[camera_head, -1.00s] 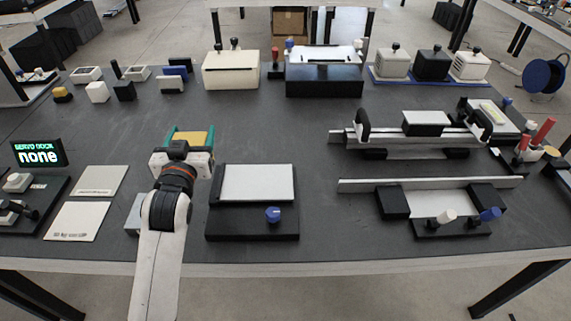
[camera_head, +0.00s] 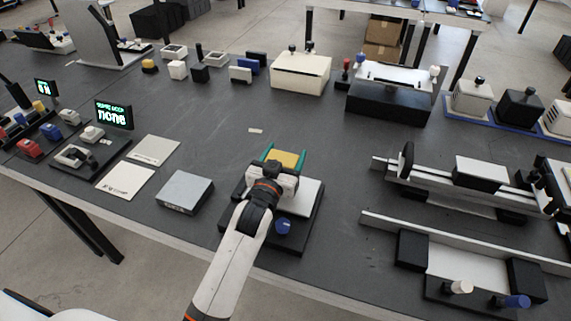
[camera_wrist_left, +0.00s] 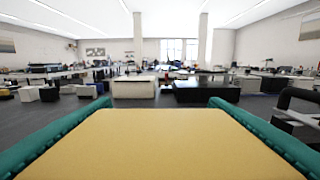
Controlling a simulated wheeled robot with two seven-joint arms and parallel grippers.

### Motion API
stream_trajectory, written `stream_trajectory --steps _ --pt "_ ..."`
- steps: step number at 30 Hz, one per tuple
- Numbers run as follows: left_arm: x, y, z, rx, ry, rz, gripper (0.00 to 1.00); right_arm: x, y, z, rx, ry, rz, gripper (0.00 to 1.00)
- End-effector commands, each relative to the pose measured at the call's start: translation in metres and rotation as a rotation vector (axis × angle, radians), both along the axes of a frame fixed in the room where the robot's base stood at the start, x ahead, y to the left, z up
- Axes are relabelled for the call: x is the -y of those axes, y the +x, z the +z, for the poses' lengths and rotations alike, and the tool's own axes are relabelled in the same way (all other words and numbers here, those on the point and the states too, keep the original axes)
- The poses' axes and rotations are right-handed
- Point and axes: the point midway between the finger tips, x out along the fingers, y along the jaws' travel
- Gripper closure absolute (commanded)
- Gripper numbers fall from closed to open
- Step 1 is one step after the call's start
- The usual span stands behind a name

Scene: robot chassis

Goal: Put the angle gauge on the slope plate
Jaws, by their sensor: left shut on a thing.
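My left gripper (camera_head: 284,158), with teal fingers, is shut on a flat yellow block (camera_head: 288,160), which I take to be the angle gauge. In the left wrist view the yellow face (camera_wrist_left: 160,145) fills the space between the teal fingers. The slope plate (camera_head: 307,197) appears to be the pale plate on a black base with a blue knob (camera_head: 283,226). The gripper and block are over its far left part. My wrist hides part of the plate, and I cannot tell whether the block touches it. My right gripper is not in view.
A grey block (camera_head: 185,191) stands left of the black base. Rail fixtures (camera_head: 465,260) stand to the right. The dark table beyond the gripper is mostly clear.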

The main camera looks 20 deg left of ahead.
Motion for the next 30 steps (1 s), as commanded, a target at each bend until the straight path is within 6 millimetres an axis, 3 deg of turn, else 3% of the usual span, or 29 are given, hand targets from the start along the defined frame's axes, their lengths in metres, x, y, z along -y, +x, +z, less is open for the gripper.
stream_trajectory --steps 5,17,18,21,30 --pt "-0.001 0.000 -0.023 0.000 0.000 0.001 0.65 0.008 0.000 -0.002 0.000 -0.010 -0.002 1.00" --pt "0.000 0.000 -0.029 0.001 0.000 0.000 0.65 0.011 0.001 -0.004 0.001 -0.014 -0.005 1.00" --pt "0.000 0.000 -0.029 -0.001 0.000 0.001 0.29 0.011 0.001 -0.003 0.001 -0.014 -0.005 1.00" --pt "0.000 0.000 -0.029 -0.001 0.000 0.000 0.12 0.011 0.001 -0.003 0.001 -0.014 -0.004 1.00" --pt "0.000 0.000 -0.028 0.000 0.000 0.000 0.10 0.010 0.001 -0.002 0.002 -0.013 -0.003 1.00"
